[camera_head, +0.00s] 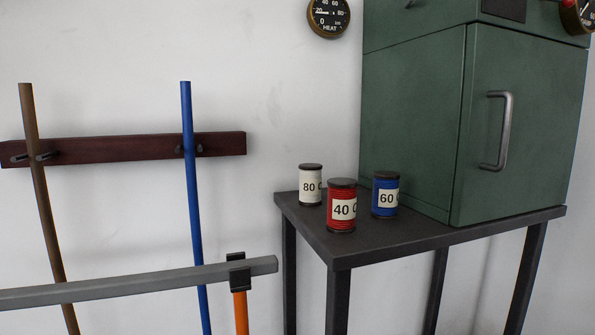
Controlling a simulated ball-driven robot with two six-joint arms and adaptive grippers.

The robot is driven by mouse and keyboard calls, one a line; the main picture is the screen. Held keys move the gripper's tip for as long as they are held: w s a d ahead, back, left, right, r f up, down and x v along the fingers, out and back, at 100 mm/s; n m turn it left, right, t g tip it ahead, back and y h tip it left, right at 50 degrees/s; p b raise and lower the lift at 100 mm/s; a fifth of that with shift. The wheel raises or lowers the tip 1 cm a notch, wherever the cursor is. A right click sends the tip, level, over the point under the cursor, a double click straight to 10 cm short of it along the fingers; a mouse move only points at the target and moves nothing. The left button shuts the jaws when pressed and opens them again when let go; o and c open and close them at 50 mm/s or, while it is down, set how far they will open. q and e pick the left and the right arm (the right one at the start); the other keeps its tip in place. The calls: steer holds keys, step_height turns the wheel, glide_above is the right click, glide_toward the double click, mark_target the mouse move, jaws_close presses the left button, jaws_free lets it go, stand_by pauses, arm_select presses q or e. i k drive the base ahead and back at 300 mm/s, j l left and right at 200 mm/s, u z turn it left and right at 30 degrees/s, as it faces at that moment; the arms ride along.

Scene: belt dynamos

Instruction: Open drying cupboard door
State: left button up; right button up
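The green drying cupboard (411,125) stands on a dark table at the right. Its door (478,166) faces right of centre and looks shut, lying flush along its visible seam. Neither of my grippers shows in the head view, and nothing touches the handle.
The dark table (440,238) holds a white can (311,196), a red can (342,220) and a blue can (385,205), left of the cupboard. A grey rail (150,286) crosses the lower left. A heat gauge (328,17) hangs on the wall.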

mark_target(522, 95)
steer(key=i+l+u, duration=0.15)
steer(key=i+l, duration=0.2)
steer(key=i+l+u, duration=0.15)
steer(key=i+l, duration=0.2)
steer(key=l, duration=0.15)
steer(key=i+l+u, duration=0.15)
steer(key=i+l, duration=0.2)
steer(key=l, duration=0.15)
steer(key=k+l+z, duration=0.1)
steer(key=z, duration=0.4)
steer(key=k+l+z, duration=0.1)
steer(key=z, duration=0.4)
steer(key=l+z, duration=0.25)
steer(key=z, duration=0.25)
